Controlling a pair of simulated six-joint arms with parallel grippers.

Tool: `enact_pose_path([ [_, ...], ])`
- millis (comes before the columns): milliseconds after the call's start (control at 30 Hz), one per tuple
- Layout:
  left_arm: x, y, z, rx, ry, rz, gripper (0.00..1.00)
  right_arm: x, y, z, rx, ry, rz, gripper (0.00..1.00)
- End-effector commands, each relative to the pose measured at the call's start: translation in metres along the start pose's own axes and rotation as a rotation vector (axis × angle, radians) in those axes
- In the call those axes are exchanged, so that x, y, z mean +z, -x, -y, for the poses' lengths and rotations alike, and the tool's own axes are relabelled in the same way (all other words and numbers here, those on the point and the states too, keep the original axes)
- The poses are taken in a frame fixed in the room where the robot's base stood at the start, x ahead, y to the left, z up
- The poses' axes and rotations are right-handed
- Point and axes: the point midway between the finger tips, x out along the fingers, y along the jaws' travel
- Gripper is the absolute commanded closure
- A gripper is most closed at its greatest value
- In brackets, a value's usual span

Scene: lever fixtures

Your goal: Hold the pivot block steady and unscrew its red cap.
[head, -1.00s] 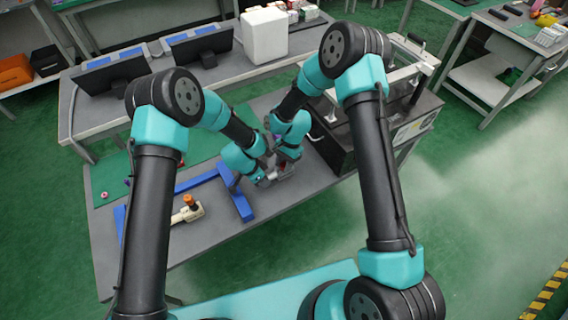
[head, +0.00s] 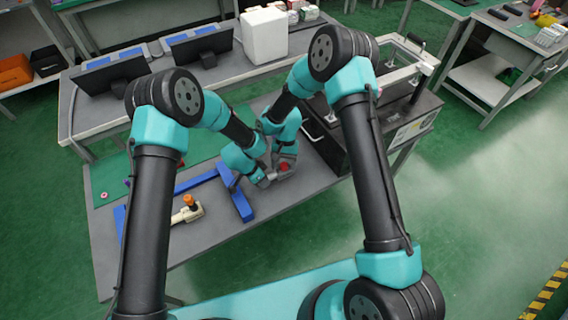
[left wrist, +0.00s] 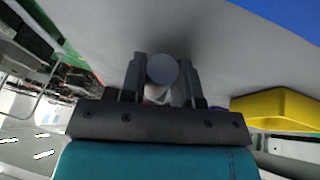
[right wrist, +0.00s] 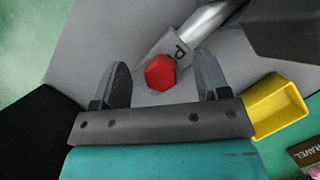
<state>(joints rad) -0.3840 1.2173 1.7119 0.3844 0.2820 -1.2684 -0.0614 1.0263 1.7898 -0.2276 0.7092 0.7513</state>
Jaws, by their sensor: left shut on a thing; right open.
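The pivot block shows in the right wrist view as a grey body (right wrist: 178,48) marked with a "P", with a shiny metal cylinder (right wrist: 205,22) beyond it. Its red hexagonal cap (right wrist: 160,73) faces that camera, and it also shows in the head view (head: 284,167). My left gripper (left wrist: 162,82) is shut on the block; a round grey end (left wrist: 162,69) shows between its fingers. My right gripper (right wrist: 160,75) is open, with a finger on either side of the cap and visible gaps to both. Much of the block is hidden by the grippers.
A blue frame (head: 237,195) lies on the table left of the grippers. A cream fixture with an orange knob (head: 188,201) stands farther left. A dark box (head: 334,145) stands close on the right. A yellow bin (right wrist: 277,106) shows in the right wrist view.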

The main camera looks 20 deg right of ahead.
Motion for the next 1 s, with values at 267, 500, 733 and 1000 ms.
enact_pose_path([
  [267,0.000,0.000,0.000,0.000,0.000,0.000,1.00,0.001,0.002,0.000,-0.001,-0.001,-0.001,0.31],
  [500,0.000,0.000,0.000,0.000,0.000,0.000,1.00,0.004,0.011,0.000,-0.001,0.000,-0.001,0.31],
  [733,0.000,0.000,0.000,0.000,0.000,0.000,1.00,0.009,0.021,0.000,-0.001,0.000,-0.001,0.31],
  [1000,0.000,0.000,0.000,0.000,0.000,0.000,1.00,0.012,0.028,0.000,-0.001,-0.001,0.000,0.31],
])
